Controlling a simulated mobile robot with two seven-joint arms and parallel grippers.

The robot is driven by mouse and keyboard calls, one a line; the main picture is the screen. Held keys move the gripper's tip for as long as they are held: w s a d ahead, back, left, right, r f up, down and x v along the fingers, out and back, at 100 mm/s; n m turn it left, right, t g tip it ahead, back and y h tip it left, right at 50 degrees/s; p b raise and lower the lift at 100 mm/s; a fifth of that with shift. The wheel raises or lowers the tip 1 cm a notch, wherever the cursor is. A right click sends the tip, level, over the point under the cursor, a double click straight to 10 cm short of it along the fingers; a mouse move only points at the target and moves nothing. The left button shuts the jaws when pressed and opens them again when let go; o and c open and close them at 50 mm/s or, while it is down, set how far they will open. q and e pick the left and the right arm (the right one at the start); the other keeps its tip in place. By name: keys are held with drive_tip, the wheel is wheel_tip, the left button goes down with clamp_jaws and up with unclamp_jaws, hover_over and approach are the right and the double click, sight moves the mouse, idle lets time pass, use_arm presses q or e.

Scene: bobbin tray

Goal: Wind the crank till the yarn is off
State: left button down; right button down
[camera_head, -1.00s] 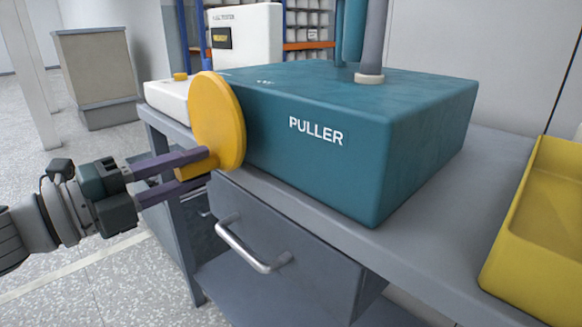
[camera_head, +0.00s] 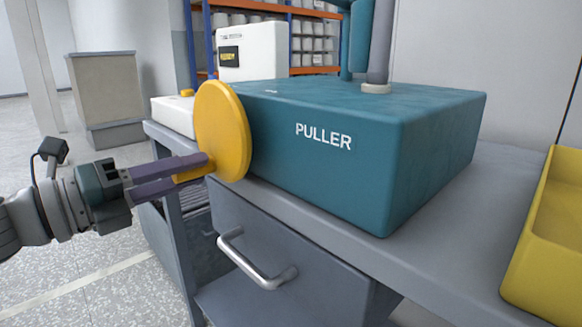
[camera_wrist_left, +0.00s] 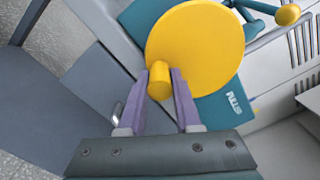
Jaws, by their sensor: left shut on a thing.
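The teal puller box (camera_head: 330,160) stands on the grey bench. Its crank is a yellow disc (camera_head: 222,128) on the box's left side, with a short yellow handle (camera_head: 192,175) standing out from it. My left gripper (camera_head: 205,172) is shut on the handle, low on the disc. In the left wrist view the purple fingers lie on either side of the handle (camera_wrist_left: 160,82), with the disc (camera_wrist_left: 205,45) behind. A grey post (camera_head: 380,45) and a teal column rise from the box, their tops cut off. I see no yarn. My right gripper is not in view.
A yellow tray (camera_head: 545,240) sits at the right end of the bench (camera_head: 430,235). A drawer with a metal handle (camera_head: 258,262) is below the box. A white tester (camera_head: 253,52) stands behind, with shelving beyond. Open floor lies at left.

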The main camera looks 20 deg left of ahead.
use_arm(q)
drive_tip(key=c, duration=0.6)
unclamp_jaws()
drive_tip(key=shift+s, duration=0.1)
drive_tip(key=p+v, duration=0.1)
drive_tip(key=v, duration=0.9)
